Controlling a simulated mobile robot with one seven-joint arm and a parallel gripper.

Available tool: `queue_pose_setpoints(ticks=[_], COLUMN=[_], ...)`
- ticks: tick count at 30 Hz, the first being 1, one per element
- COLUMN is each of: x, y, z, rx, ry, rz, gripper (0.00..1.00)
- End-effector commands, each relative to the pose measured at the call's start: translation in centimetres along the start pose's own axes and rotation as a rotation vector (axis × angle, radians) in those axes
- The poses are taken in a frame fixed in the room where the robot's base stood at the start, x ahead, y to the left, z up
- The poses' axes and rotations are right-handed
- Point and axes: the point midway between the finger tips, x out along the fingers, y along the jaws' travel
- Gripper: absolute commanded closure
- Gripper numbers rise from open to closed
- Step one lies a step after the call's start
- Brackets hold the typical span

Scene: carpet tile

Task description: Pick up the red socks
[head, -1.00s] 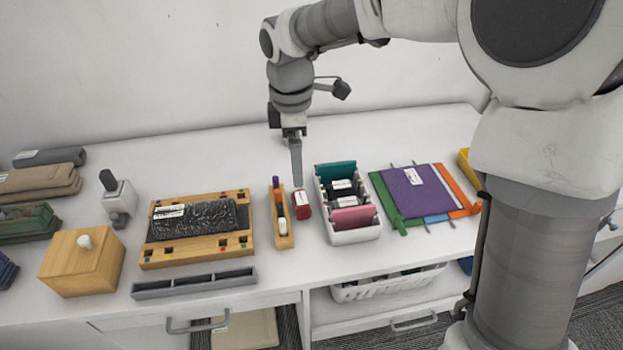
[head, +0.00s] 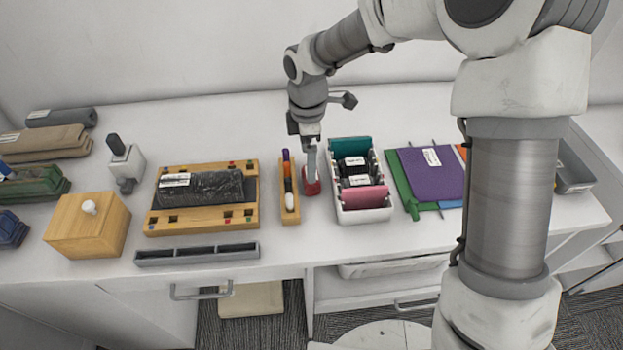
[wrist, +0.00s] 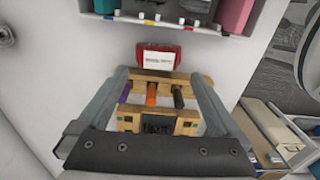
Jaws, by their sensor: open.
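The red socks (head: 312,187) are a small red bundle on the white counter, between a wooden pen tray and a white divided box. In the wrist view the red socks (wrist: 150,52) show a white label and lie just past my fingertips, roughly centred between them. My gripper (head: 311,172) points down over the socks and hides part of them in the head view. In the wrist view my gripper (wrist: 160,76) is open, with its fingers spread and nothing held. I cannot tell whether the fingertips touch the socks.
The wooden pen tray (head: 290,213) stands close on the left, the white box (head: 365,215) of rolled items close on the right. Further left are a wooden board (head: 165,226) and a wooden box (head: 75,240). Purple and green folders (head: 432,175) lie right. Counter behind is clear.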

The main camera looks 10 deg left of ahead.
Motion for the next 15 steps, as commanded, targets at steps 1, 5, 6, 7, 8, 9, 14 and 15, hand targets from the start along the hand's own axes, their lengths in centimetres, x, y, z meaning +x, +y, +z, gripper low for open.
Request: queue_pose_setpoints(ticks=[1, 5, 6, 7, 8, 9, 14, 15], x=[0.7, 1.6, 1.8, 1.9, 2.2, 2.7, 5.3, 5.8], y=[0.0, 0.0, 0.0, 0.0, 0.0, 0.0, 0.1, 0.2], z=[0.0, 0.0, 0.0, 0.0, 0.1, 0.1, 0.2, 0.2], rx=[0.0, 0.0, 0.0, 0.0, 0.0, 0.0, -0.001, 0.0], ry=[-0.001, -0.001, -0.001, -0.001, -0.001, 0.0, -0.001, -0.001], rz=[-0.002, 0.0, 0.0, -0.001, -0.001, -0.002, -0.004, -0.003], gripper=[0.0, 0.0, 0.0, 0.0, 0.0, 0.0, 0.0, 0.0])
